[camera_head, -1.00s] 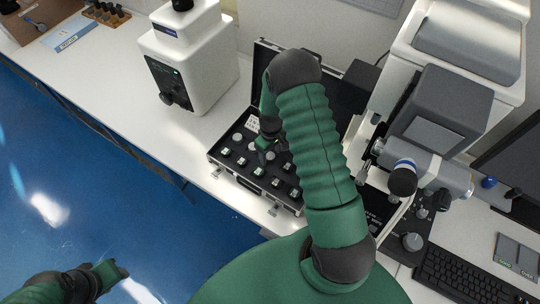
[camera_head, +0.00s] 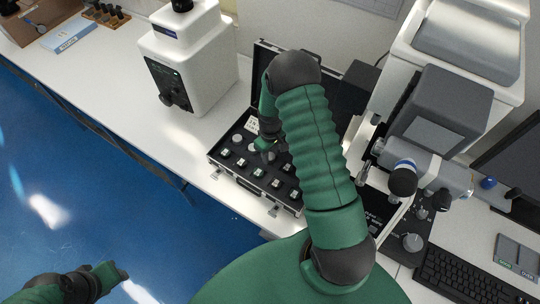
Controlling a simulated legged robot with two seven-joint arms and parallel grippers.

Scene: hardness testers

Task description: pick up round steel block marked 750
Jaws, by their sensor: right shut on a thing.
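An open black case (camera_head: 243,188) with a metal rim stands on the white bench. Several round steel blocks, such as one at the left of the case (camera_head: 237,139), and small labelled pieces sit in its dark insert. My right gripper (camera_head: 265,151) is over the middle of the case, shut on a round steel block (camera_head: 268,156) that is mostly hidden by the fingers. The marking on the block is too small to read. My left gripper (camera_head: 118,270) is at the lower left, over the blue floor, far from the case; its fingers are too unclear to judge.
A white tester (camera_head: 190,60) stands left of the case. A larger grey and white machine (camera_head: 440,110) stands right of it, with a keyboard (camera_head: 465,275) in front. Free white bench (camera_head: 110,75) lies to the left.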

